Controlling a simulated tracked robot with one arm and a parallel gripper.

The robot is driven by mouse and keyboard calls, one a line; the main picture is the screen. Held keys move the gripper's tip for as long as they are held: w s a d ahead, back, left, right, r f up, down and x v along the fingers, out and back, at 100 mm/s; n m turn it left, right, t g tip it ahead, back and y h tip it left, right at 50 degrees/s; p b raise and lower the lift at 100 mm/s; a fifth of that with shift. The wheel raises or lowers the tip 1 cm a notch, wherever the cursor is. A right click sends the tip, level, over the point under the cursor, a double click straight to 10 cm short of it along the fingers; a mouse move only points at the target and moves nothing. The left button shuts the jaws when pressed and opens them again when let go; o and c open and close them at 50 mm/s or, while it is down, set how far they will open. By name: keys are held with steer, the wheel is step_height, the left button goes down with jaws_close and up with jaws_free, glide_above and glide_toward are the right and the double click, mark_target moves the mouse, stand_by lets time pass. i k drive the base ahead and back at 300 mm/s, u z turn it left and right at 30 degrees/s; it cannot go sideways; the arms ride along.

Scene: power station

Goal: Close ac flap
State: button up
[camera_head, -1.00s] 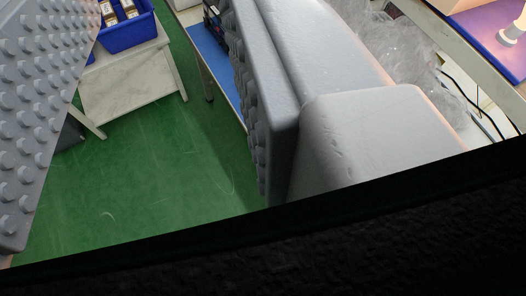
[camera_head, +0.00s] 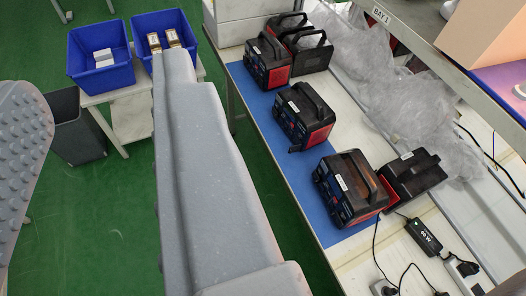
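Several black power stations with red end panels and top handles stand on a blue mat (camera_head: 330,232) at centre right. The nearest power station (camera_head: 347,190) is next to another power station (camera_head: 415,173) on its right. A middle power station (camera_head: 303,118) and a far power station (camera_head: 267,62) stand behind, with one more beside the far one. I cannot tell which part is the AC flap, or whether a flap is open.
Two blue bins (camera_head: 100,62) with small boxes sit on a side table at upper left, above a dark waste bin (camera_head: 76,128). A charger (camera_head: 423,237) and cables lie at lower right. Clear plastic wrap (camera_head: 400,95) lies behind the stations. Green floor is free at lower left.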

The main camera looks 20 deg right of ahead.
mark_target(296, 148)
steer(key=u, duration=0.1)
steer(key=i, duration=1)
steer(key=z, duration=0.05)
